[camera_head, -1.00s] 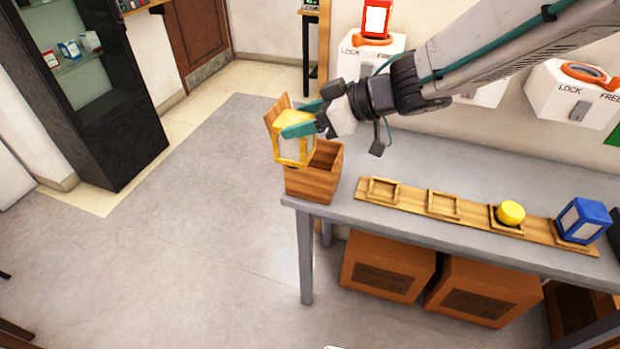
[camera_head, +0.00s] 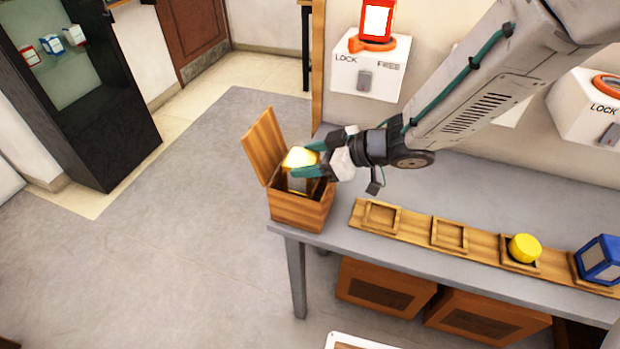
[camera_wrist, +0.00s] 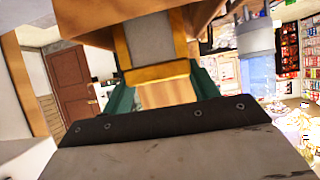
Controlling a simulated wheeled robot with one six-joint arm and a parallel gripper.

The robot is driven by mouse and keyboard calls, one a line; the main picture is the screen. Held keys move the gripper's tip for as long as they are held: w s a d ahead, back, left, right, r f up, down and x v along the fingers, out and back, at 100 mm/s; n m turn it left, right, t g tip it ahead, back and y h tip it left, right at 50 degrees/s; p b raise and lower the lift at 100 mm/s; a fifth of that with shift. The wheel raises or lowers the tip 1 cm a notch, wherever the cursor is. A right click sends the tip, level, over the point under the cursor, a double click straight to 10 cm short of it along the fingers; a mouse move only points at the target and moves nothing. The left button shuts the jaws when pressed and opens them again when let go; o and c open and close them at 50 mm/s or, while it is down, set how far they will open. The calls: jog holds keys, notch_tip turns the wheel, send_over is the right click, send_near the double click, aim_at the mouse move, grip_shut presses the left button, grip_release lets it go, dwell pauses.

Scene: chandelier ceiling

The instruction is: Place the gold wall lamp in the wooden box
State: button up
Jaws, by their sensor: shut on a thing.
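The gold wall lamp (camera_head: 299,158) is between the green fingers of my gripper (camera_head: 309,163) in the head view. My gripper is shut on the lamp. In the wrist view the lamp's gold edge (camera_wrist: 160,73) lies between the fingers. Whether the lamp touches the box floor is hidden.
A wooden rack (camera_head: 385,222) with square slots runs along the table's front edge. A white lock box (camera_head: 368,77) with a red lamp (camera_head: 378,20) is on the wall behind. The table behind the rack is clear.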

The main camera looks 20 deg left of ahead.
jog(key=shift+o, duration=0.2)
jog(key=shift+a+f, duration=0.15)
jog(key=shift+f, duration=2.4)
jog(key=o, duration=1.2)
jog(key=shift+f, duration=0.15)
jog(key=shift+c, duration=0.2)
jog(key=shift+d+r, duration=0.2)
jog(key=shift+r, duration=0.05)
jog(key=v, duration=1.1)
jog(key=shift+d, duration=0.3)
